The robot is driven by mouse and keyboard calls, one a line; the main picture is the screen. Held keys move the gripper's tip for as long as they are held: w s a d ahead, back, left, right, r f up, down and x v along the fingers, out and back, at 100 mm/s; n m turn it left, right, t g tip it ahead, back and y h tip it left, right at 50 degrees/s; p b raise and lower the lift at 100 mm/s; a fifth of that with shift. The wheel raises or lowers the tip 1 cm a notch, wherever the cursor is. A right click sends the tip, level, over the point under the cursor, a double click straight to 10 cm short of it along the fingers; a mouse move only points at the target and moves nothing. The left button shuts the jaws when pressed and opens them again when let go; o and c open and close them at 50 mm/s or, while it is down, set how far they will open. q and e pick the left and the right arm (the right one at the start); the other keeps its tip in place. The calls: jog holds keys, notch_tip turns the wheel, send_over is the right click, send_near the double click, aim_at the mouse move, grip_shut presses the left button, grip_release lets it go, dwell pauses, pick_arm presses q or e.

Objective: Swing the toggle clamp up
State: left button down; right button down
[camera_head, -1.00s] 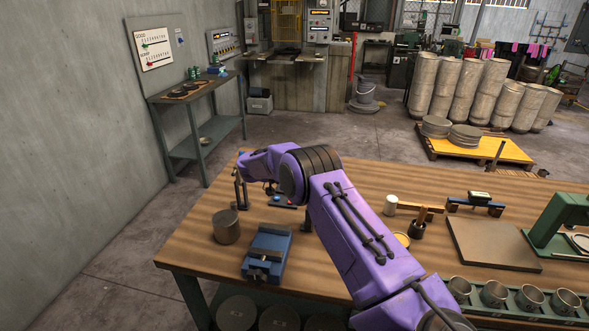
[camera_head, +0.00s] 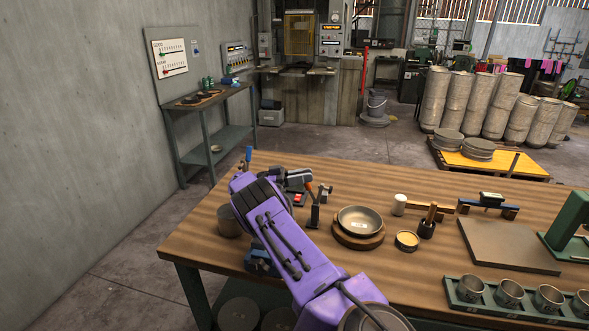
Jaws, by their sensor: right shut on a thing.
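The toggle clamp (camera_head: 315,214) looks to be the small dark upright fixture with an orange-red handle (camera_head: 310,188) on the bench, left of the bowl. The handle leans up and to the left. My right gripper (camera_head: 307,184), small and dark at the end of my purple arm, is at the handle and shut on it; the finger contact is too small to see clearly. A metal bowl (camera_head: 360,219) sits on a round wooden base (camera_head: 358,240) right of the clamp. My left gripper is not in view.
My purple arm partly covers a grey metal cylinder (camera_head: 229,222) and a blue vise (camera_head: 257,262). A post with a blue top (camera_head: 248,155) stands at the bench's far left. A tin (camera_head: 406,240), dark holder (camera_head: 427,229) and flat board (camera_head: 508,246) lie to the right.

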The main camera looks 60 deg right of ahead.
jog(key=shift+f, duration=0.1)
jog(key=c, duration=1)
grip_release()
jog(key=shift+c, duration=0.2)
jog(key=b+v, duration=0.7)
jog(key=b, duration=0.2)
jog(key=shift+w+b, duration=0.3)
jog(key=shift+w, duration=0.05)
jog(key=shift+a, duration=0.1)
